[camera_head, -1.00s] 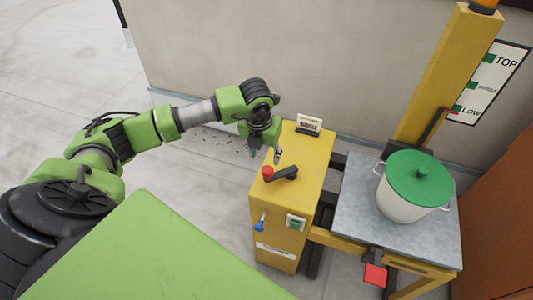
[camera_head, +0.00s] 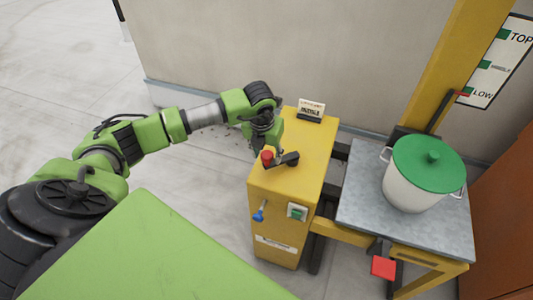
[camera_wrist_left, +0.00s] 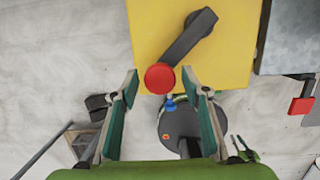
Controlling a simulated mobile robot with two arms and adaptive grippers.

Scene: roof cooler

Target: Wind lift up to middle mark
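The yellow winch box (camera_head: 310,160) carries a dark crank arm (camera_head: 289,159) with a red knob (camera_head: 267,157) at its left end. My left gripper (camera_head: 264,145) is at the knob, pointing down. In the left wrist view, its two green-padded fingers (camera_wrist_left: 161,85) are open, with the red knob (camera_wrist_left: 159,78) between their tips and a gap on each side. The lift platform (camera_head: 360,215) bears a white pot with a green lid (camera_head: 428,165). The red pointer (camera_head: 464,93) is level with the LOW mark of the scale board (camera_head: 497,68). My right gripper is out of view.
A small sign (camera_head: 311,110) stands at the back of the box top. A blue lever (camera_head: 259,212) and a green switch (camera_head: 297,212) are on its front. A red pedal-like plate (camera_head: 383,267) is below the platform. A wall runs behind; the floor left is mostly clear.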

